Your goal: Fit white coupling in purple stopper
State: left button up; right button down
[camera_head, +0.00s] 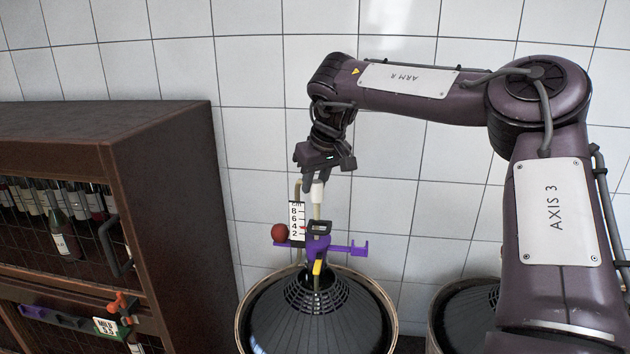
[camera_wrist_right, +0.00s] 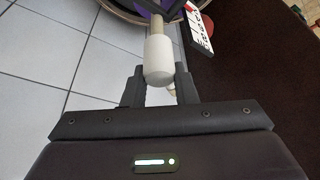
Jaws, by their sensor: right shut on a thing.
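The white coupling (camera_head: 317,192) is a small pale cylinder, upright above the basket in the head view. My right gripper (camera_head: 318,178) is shut on it from above. In the right wrist view the coupling (camera_wrist_right: 158,62) sits between the two dark fingers of the gripper (camera_wrist_right: 159,88). A thin beige tube (camera_head: 316,212) runs below the coupling toward the purple stopper (camera_head: 345,249). The stopper has side arms and sits over the neck of the caged demijohn (camera_head: 320,318). The coupling is apart from the stopper, above it. The tube's lower end is hidden. My left gripper is out of view.
A white number card (camera_head: 296,222) and a dark red ball (camera_head: 279,232) stand at the stopper's left. A brown bottle cabinet (camera_head: 165,200) fills the left. A second basket (camera_head: 465,312) is partly behind my right arm. The tiled wall is behind.

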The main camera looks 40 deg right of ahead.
aim_at(318, 183)
jog(key=shift+f+b, duration=1.05)
jog(key=shift+f, duration=0.35)
jog(key=c, duration=1.1)
grip_release()
jog(key=b+v, duration=0.1)
jog(key=v, duration=0.6)
jog(key=shift+b, duration=0.4)
jog(key=shift+s+r, duration=0.15)
jog(key=shift+r, duration=0.25)
jog(key=shift+f, duration=0.1)
